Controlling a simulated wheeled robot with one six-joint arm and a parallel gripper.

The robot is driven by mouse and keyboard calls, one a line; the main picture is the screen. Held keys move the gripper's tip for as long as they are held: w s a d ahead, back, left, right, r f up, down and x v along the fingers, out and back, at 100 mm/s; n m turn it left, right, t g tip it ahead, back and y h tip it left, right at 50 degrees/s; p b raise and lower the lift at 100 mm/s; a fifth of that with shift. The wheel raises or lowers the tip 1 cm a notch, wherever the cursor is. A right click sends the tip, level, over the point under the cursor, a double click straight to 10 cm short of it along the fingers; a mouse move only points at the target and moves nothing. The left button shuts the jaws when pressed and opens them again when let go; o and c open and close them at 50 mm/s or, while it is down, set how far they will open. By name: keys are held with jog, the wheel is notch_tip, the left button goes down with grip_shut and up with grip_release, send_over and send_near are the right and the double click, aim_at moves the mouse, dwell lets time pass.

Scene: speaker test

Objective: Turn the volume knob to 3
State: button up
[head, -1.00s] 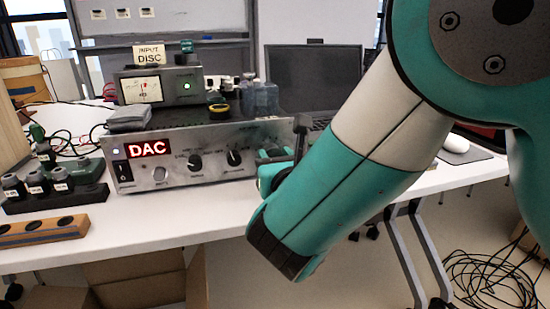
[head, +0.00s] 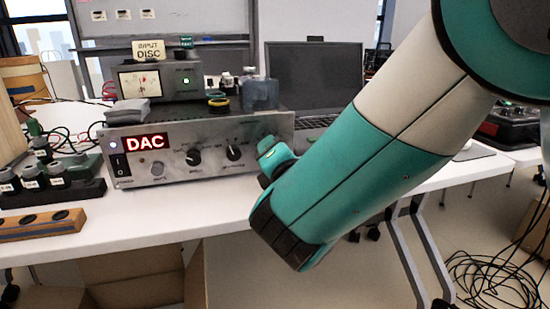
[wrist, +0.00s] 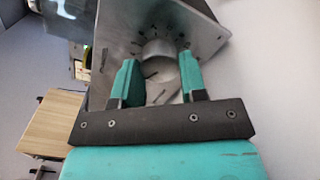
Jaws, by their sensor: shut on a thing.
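The silver amplifier (head: 215,172) stands on the white table in the head view, with a lit red DAC display (head: 147,142) and several knobs on its front. In the wrist view a large silver knob (wrist: 160,55) with tick marks around it sits between the two teal fingers of my gripper (wrist: 159,72). My gripper is shut on this knob. A dark line shows on the knob, but I cannot read its number. In the head view my arm hides the fingertips and the panel's right end.
A meter unit (head: 160,84) with a DISC sign (head: 149,51) stands on the amplifier. A black laptop (head: 318,80) is behind it. At left are a wooden block (head: 40,226) and a dark rack with several labelled pieces. Bare table (head: 150,222) lies in front.

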jog(key=shift+m+b, duration=0.35)
jog(key=shift+m, duration=0.75)
jog(key=o, duration=0.9)
jog(key=shift+o, duration=0.2)
jog(key=shift+s, duration=0.15)
jog(key=b+v, duration=0.9)
jog(key=v, duration=0.8)
jog(key=shift+b, duration=0.35)
